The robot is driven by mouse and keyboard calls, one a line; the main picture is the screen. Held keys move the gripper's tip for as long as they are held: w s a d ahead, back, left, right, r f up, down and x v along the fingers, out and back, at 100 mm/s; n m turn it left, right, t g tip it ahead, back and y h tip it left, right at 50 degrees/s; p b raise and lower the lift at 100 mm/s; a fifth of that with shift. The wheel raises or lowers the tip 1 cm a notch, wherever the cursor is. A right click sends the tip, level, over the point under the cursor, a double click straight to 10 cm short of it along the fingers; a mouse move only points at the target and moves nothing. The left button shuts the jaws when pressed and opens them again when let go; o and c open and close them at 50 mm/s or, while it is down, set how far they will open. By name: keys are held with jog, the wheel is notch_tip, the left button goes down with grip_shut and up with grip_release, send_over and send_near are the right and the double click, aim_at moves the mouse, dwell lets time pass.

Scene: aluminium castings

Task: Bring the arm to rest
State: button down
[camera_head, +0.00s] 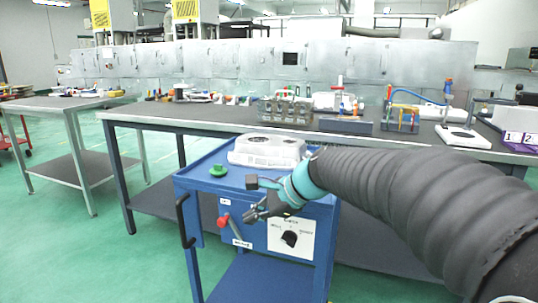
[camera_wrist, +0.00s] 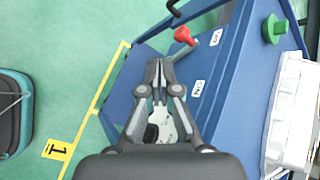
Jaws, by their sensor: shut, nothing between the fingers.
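My gripper (camera_head: 252,215) is at the end of my dark, sleeved arm, in front of the blue cart's upper part. In the wrist view my gripper (camera_wrist: 159,68) has its fingertips together, with nothing held between them. The blue cart (camera_head: 262,274) carries a pale metal casting (camera_head: 268,151) on its top, behind my gripper. The casting also shows at the right edge of the wrist view (camera_wrist: 296,112). My gripper partly covers the cart's front panel, near a red knob (camera_head: 223,221) and a black dial (camera_head: 290,239). Whether it touches the panel I cannot tell.
A green button (camera_head: 218,170) stands on the cart top, and a black handle (camera_head: 184,220) juts from its left side. Behind is a long workbench (camera_head: 215,122) with racks and tools. A smaller table (camera_head: 50,103) stands at left. Green floor (camera_head: 110,255) is clear at front left.

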jog(key=s+d+f+n+h, duration=0.3)
jog(key=s+d+n, duration=0.4)
jog(key=s+d, duration=0.3)
jog(key=s+d+f+n+t+h, duration=0.1)
jog(key=s+d+f+n+h, duration=0.3)
jog(key=s, duration=1)
jog(key=d+n+h, duration=0.1)
jog(key=d+n, duration=0.2)
jog(key=d, duration=0.2)
jog(key=shift+s+d+f, duration=0.3)
jog(key=shift+d, duration=0.1)
